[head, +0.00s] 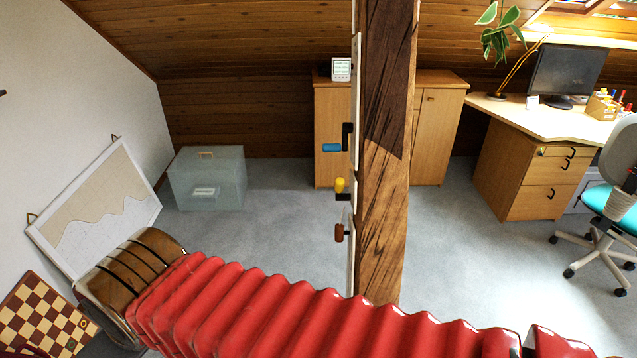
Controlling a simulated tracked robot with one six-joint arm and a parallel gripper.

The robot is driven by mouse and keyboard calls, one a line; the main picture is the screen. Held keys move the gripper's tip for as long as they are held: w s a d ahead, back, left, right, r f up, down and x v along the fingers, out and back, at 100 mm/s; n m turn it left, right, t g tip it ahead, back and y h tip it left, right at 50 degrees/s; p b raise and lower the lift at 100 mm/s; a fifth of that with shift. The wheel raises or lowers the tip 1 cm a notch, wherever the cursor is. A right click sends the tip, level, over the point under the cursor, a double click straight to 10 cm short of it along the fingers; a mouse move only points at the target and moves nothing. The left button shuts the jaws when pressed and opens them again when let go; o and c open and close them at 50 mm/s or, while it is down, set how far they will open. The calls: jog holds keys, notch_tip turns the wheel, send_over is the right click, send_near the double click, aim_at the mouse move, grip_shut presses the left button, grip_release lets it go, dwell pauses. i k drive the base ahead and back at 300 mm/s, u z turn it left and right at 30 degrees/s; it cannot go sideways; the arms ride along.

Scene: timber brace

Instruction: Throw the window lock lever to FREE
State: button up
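A narrow pale panel (355,90) is seen almost edge-on along the left side of an upright timber post (384,190) in the head view. Three handles stick out to its left. The top one is a blue grip (332,147) pointing left from a black arm. The middle one is a yellow knob (340,185) standing upright on a dark base. The lowest is a brown-red grip (339,232) with a thin metal piece above it. No label can be read, so I cannot tell which is the window lock lever or where FREE is. My gripper is not in view.
A red ribbed form (300,318) crosses the bottom and hides the floor there. A pale translucent box (207,178) stands behind left; wooden cabinets (440,130) stand behind the post. A desk (530,180) and chair (612,180) are at right. Carpet shows on both sides of the post.

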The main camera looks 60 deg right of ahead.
aim_at(340, 186)
jog(key=z, duration=0.35)
jog(key=i, duration=1.15)
jog(key=z, duration=0.4)
